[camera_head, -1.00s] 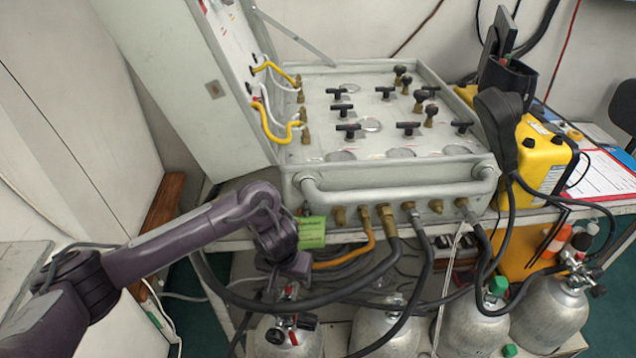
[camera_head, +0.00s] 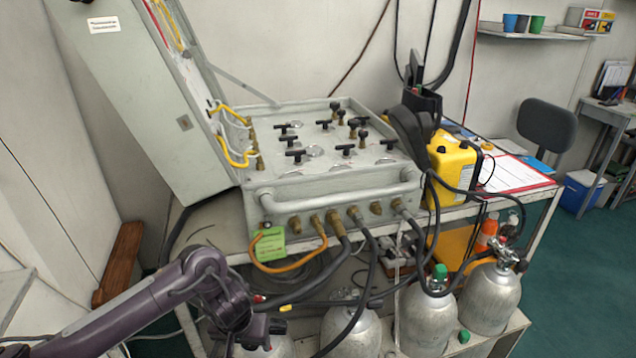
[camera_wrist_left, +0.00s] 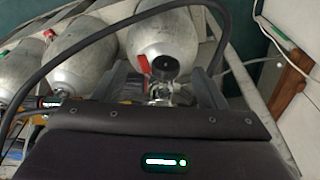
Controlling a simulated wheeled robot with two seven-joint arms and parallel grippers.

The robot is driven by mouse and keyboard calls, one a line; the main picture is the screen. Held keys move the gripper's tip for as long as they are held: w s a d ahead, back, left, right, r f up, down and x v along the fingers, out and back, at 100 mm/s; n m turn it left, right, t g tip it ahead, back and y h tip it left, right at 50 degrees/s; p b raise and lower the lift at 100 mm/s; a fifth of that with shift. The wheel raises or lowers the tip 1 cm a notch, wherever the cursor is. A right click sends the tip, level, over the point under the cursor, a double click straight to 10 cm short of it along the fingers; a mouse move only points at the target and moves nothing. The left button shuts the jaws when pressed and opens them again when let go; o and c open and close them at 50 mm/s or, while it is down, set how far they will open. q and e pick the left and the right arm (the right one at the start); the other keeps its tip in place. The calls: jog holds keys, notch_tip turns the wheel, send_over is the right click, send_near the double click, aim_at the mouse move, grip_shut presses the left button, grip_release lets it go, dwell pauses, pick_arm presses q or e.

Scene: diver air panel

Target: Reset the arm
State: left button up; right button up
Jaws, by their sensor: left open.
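My left arm comes in from the lower left in the head view. Its gripper (camera_head: 246,338) hangs low in front of the panel, over the tops of the gas cylinders. In the left wrist view its two dark fingers (camera_wrist_left: 168,92) are apart, with a cylinder valve (camera_wrist_left: 158,90) showing between them. I cannot tell whether they touch it. The grey air panel (camera_head: 330,190) with black T-handles stands on the bench, its lid open at the left. My right gripper is not in view.
Silver cylinders (camera_head: 428,318) stand on the low shelf with black hoses looping in front. A green tag (camera_head: 271,244) hangs from the panel. A yellow case (camera_head: 452,170) and a red-edged clipboard (camera_head: 515,174) are on the bench. Green floor at the right is open.

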pick_arm(q)
jog(key=s+d+r+m+t+h, duration=0.2)
jog(key=d, duration=0.6)
jog(key=s+d+r+m+t+h, duration=0.1)
jog(key=s+d+m+t+h, duration=0.15)
jog(key=d, duration=0.55)
jog(key=s+a+n+g+y, duration=0.2)
jog(key=s+a, duration=0.5)
jog(key=a, duration=0.3)
jog(key=s+a+n+g+y, duration=0.1)
jog(key=s+a+g+y, duration=0.15)
jog(key=s+a, duration=0.6)
jog(key=s+a+f+x, duration=0.1)
jog(key=s+x, duration=0.2)
jog(key=x, duration=1.1)
jog(key=s+a+x, duration=0.1)
jog(key=s+x, duration=0.2)
jog(key=x, duration=1.1)
jog(key=s+a+f, duration=0.2)
jog(key=s+f, duration=0.7)
jog(key=s, duration=0.1)
jog(key=s+a+f+g, duration=0.1)
jog(key=s+f, duration=0.8)
jog(key=s, duration=0.1)
jog(key=shift+a+f, duration=0.2)
jog(key=shift+a, duration=0.2)
